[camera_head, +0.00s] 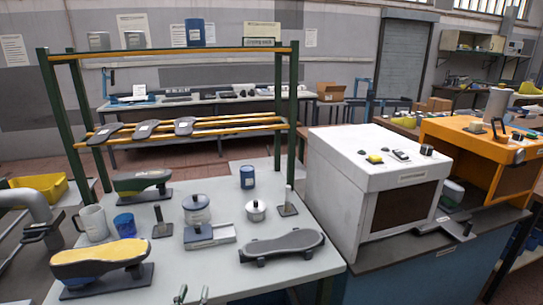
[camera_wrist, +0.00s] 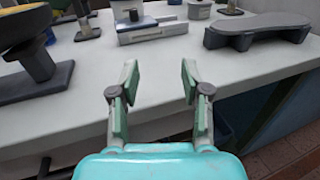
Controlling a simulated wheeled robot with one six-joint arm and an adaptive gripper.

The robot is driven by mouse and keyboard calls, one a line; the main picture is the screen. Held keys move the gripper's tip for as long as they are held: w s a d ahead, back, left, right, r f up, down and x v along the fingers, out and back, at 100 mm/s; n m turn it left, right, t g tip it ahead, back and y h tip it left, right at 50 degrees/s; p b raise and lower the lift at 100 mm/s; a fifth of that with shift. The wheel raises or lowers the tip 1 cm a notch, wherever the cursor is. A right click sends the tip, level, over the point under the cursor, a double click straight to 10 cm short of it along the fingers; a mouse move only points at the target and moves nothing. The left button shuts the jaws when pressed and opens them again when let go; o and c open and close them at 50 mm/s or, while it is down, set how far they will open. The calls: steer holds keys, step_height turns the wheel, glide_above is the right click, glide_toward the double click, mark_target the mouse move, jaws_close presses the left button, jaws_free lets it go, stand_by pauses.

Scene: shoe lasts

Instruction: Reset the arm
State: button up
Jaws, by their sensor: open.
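My gripper (camera_wrist: 158,82) is open and empty in the wrist view, its two green-padded fingers spread over the front part of the white table (camera_wrist: 90,110). In the head view only the tips of my gripper (camera_head: 190,296) show at the bottom edge, in front of the table (camera_head: 200,270). Nothing is between the fingers. A shoe last with a yellow sole (camera_head: 98,258) stands on its dark stand at the table's left front. A grey sole-shaped piece (camera_head: 282,243) on short feet lies at the right; it also shows in the wrist view (camera_wrist: 258,27).
The table holds a green-topped last (camera_head: 140,181), a grey mug (camera_head: 92,222), a blue cup (camera_head: 124,223), pots (camera_head: 197,208) and a blue can (camera_head: 247,177). A rack with yellow rails (camera_head: 200,124) rises behind. A white oven-like box (camera_head: 375,180) stands right. The table's front strip is clear.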

steer(key=s+d+f+m+g+y, duration=0.1)
steer(key=s+d+f+m, duration=0.2)
steer(key=d+f, duration=0.4)
steer(key=s+d+f+m+g, duration=0.1)
steer(key=s+d+f+m, duration=0.1)
steer(key=s+d+f, duration=0.35)
steer(key=s+d+f+m+g+y, duration=0.1)
steer(key=s+d+f+m, duration=0.35)
steer(key=d, duration=0.25)
steer(key=s+d+f+m+g+y, duration=0.1)
steer(key=s+d+f+m, duration=0.2)
steer(key=s+d, duration=0.3)
steer(key=s+d+m, duration=0.5)
steer(key=s, duration=0.3)
steer(key=s+d+r+m+h, duration=0.1)
steer(key=s+d+r+m, duration=0.3)
steer(key=s+r+m, duration=0.4)
steer(key=s+d+r+m+h, duration=0.1)
steer(key=s+d+r+m, duration=0.3)
steer(key=s+r+m, duration=0.5)
steer(key=s+m, duration=0.1)
steer(key=s, duration=0.2)
steer(key=shift+s+d+t+h, duration=0.15)
steer(key=shift+s+t+h, duration=0.15)
steer(key=shift+s+t, duration=0.1)
